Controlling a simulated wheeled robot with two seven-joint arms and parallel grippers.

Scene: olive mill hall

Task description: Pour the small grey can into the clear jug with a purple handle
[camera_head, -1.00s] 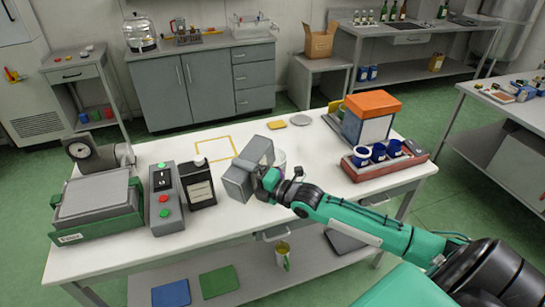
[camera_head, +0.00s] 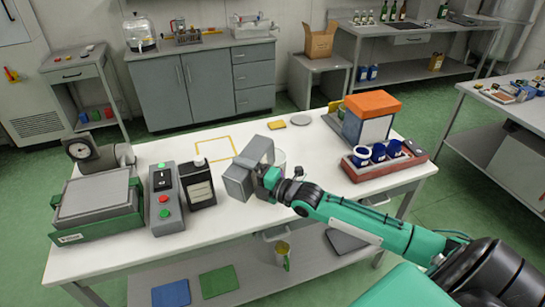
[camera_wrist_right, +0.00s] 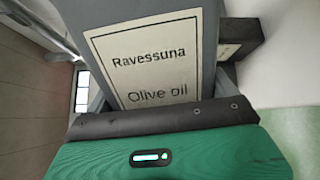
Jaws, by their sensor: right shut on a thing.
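The small grey can (camera_head: 238,183) is a boxy tin, held tilted above the white table near its middle. In the right wrist view the can (camera_wrist_right: 150,18) shows a pale label reading "Ravessuna Olive oil". My right gripper (camera_head: 268,183) is shut on the can. A clear vessel (camera_head: 280,158), which looks like the jug, stands just behind the can and gripper. They hide most of it, and I cannot make out a purple handle. I cannot tell whether anything flows from the can. My left gripper is not in view.
A black labelled container (camera_head: 201,187) and a button box (camera_head: 165,199) stand left of the can. A red tray with blue cups (camera_head: 378,153) and an orange-topped box (camera_head: 372,103) stand at the right. A yellow outline (camera_head: 214,150) marks clear table behind.

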